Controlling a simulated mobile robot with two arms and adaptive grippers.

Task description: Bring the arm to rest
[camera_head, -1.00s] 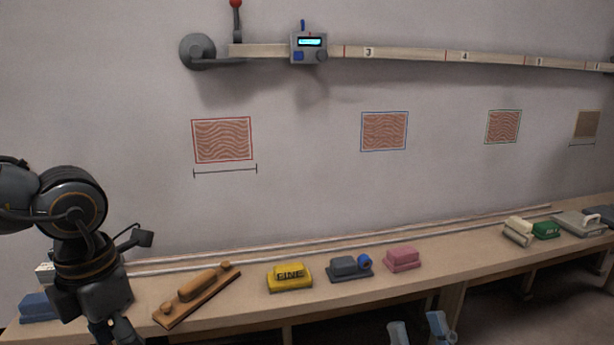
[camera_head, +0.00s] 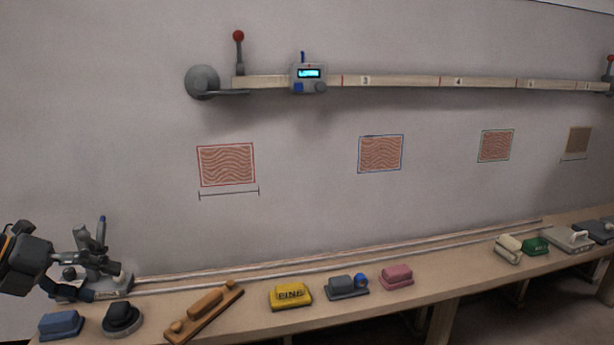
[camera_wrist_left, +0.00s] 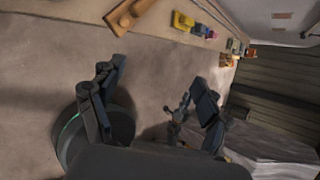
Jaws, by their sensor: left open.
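My left gripper (camera_head: 88,267) is at the left edge of the head view, its arm coming in from the left. Its fingers are spread and it shows nothing held. In the picture it overlaps a grey device at the bench's left end; I cannot tell the gap between them. My right gripper cannot be made out.
The bench (camera_head: 400,298) holds a blue block (camera_head: 60,325), a dark round tool (camera_head: 122,319), a wooden float (camera_head: 205,312), a yellow block (camera_head: 290,296), a grey block (camera_head: 346,287) and a pink block (camera_head: 396,277). A measuring rail (camera_head: 420,81) is on the wall above.

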